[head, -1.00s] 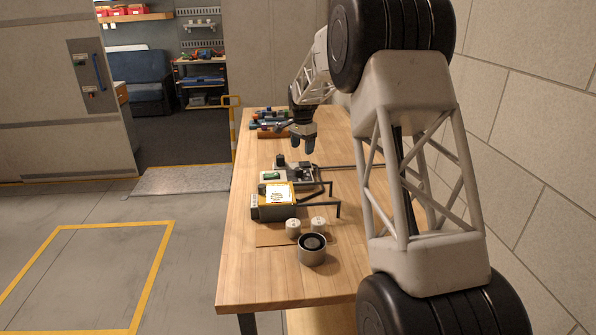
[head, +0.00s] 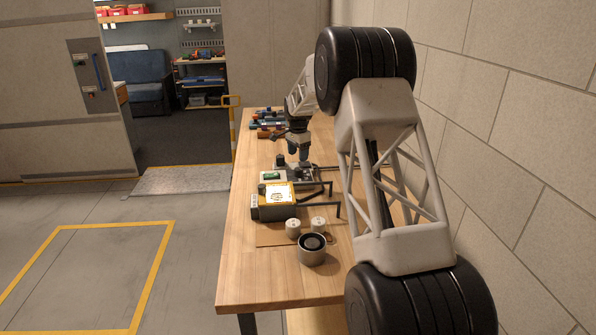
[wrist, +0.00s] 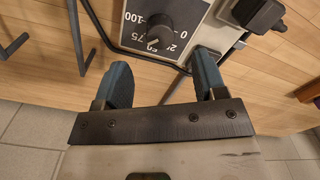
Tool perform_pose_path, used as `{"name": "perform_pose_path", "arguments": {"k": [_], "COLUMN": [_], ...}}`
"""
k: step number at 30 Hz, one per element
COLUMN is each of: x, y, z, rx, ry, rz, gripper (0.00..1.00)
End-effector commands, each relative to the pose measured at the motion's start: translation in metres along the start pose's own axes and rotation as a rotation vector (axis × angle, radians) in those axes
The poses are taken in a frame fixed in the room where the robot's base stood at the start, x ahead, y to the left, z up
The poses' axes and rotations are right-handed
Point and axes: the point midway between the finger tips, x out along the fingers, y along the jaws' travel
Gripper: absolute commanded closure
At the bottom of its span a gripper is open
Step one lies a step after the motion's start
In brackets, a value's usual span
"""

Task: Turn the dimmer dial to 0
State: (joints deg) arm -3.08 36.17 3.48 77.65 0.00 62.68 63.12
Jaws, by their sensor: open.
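The numbers 0, 50, 75 and 100 show at an angle. In the head view my gripper (head: 299,155) is low over the panel and hides the dial.
A box with a yellow-edged label (head: 279,196), dark hooks (head: 327,207), white knobs (head: 293,228) and a round metal cup (head: 312,250) stand nearer on the wooden bench (head: 262,289).

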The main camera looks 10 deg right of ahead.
Motion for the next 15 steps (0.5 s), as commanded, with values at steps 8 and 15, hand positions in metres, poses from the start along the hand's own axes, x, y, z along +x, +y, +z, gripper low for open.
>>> {"name": "perform_pose_path", "arguments": {"k": [8,15], "x": [0.022,0.051], "y": [0.001,0.0], "z": [0.0,0.0], "rx": [0.0,0.0], "ry": [-0.001,-0.001], "rz": [0.002,0.001], "gripper": [0.35,0.35]}}
